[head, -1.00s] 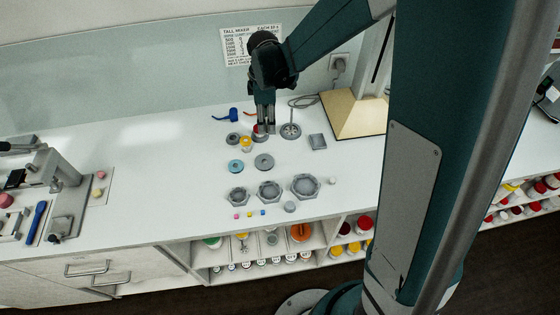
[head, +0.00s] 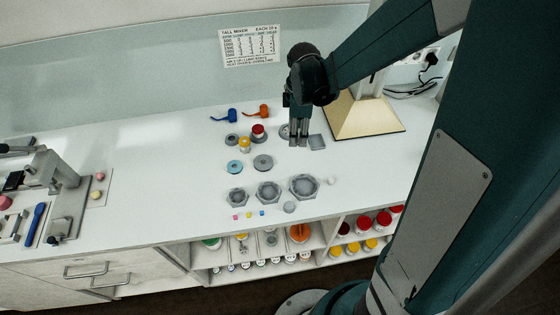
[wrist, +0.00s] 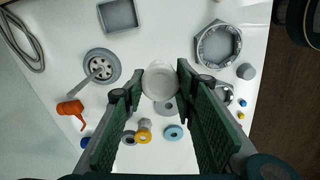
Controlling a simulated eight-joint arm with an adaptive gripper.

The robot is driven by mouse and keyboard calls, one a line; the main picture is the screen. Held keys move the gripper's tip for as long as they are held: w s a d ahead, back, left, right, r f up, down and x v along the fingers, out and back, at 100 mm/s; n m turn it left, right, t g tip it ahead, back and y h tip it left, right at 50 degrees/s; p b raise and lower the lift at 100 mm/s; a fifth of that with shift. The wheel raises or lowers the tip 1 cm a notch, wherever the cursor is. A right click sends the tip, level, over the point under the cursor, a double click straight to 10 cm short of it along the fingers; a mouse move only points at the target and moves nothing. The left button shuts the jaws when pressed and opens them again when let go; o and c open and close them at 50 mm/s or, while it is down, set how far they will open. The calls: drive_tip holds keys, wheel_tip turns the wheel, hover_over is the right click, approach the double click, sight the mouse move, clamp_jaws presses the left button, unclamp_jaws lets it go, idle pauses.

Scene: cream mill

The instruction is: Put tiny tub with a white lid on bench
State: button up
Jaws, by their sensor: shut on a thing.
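A tiny tub with a white lid (wrist: 160,82) sits between the fingertips of my gripper (wrist: 157,80) in the wrist view, its lid facing the camera. My gripper is shut on it. In the head view my gripper (head: 299,143) points down over the back right part of the white bench (head: 130,165), near a square grey tray. The tub cannot be made out there. I cannot tell how high it is above the bench.
The square tray (head: 317,142) and a round grey dish (wrist: 102,66) are close by. A red-lidded tub (head: 258,130) and yellow-topped tub (head: 245,145) stand left. Hexagonal dishes (head: 305,186) line the front. A beige stand base (head: 365,117) is right. The bench's middle left is clear.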

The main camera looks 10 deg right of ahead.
drive_tip(key=shift+f, duration=2.9)
drive_tip(key=shift+f, duration=2.1)
drive_tip(key=shift+f+b, duration=0.15)
drive_tip(key=shift+b, duration=0.15)
drive_tip(key=o, duration=0.9)
drive_tip(key=shift+c, duration=0.2)
drive_tip(key=shift+r+p, duration=0.4)
drive_tip(key=shift+r, duration=5.8)
